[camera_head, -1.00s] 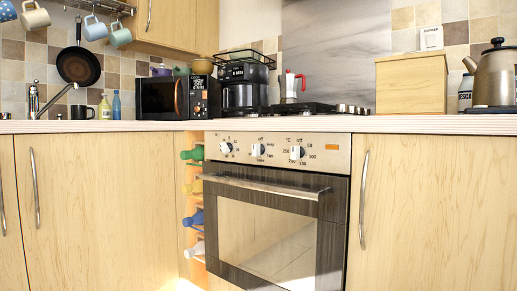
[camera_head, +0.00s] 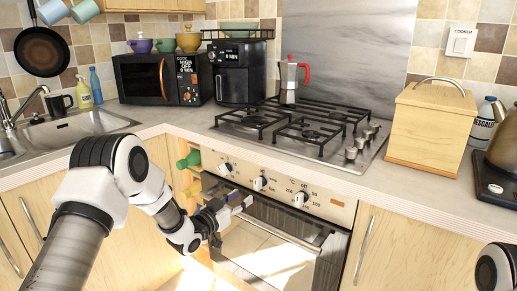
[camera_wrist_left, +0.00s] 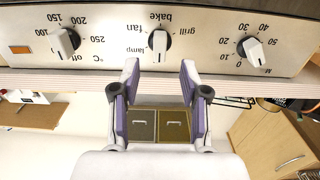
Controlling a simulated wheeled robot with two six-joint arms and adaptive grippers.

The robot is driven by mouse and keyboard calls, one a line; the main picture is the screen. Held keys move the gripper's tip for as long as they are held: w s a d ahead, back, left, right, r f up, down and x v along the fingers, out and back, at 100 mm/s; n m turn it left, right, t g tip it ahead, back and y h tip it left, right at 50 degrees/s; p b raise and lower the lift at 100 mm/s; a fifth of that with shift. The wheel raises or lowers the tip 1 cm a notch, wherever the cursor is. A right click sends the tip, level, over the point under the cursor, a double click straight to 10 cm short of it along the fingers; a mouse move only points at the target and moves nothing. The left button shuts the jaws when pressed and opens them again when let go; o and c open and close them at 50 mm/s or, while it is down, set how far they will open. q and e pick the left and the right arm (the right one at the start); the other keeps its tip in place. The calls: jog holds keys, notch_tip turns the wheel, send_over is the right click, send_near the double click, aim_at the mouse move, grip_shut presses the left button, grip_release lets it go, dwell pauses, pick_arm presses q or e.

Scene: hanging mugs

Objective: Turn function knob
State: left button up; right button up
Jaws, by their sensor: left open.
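The function knob (camera_head: 259,183) is the white middle knob on the oven's metal control panel (camera_head: 336,205). In the left wrist view, where the panel appears upside down, the function knob (camera_wrist_left: 159,41) has the words lamp, fan, bake and grill around it. My left gripper (camera_head: 243,204) is open and empty in front of the panel, just below and left of the knob in the head view. In the left wrist view, its two purple-lined fingers (camera_wrist_left: 159,76) stand apart, with the knob beyond the gap between them. I see no contact. My right gripper is not in view.
The timer knob (camera_head: 224,168) and the temperature knob (camera_head: 300,198) flank the function knob. The oven handle (camera_head: 285,232) runs below the panel. The worktop edge and hob (camera_head: 300,130) are above. Green and other bottles (camera_head: 190,159) sit in a rack left of the oven.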

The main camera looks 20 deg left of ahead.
aim_at(255, 182)
pick_arm(q)
jog(key=x, duration=0.2)
jog(key=r+x, duration=0.1)
jog(key=x, duration=0.5)
jog(key=shift+r+b, duration=0.35)
jog(key=shift+b, duration=0.05)
grip_shut()
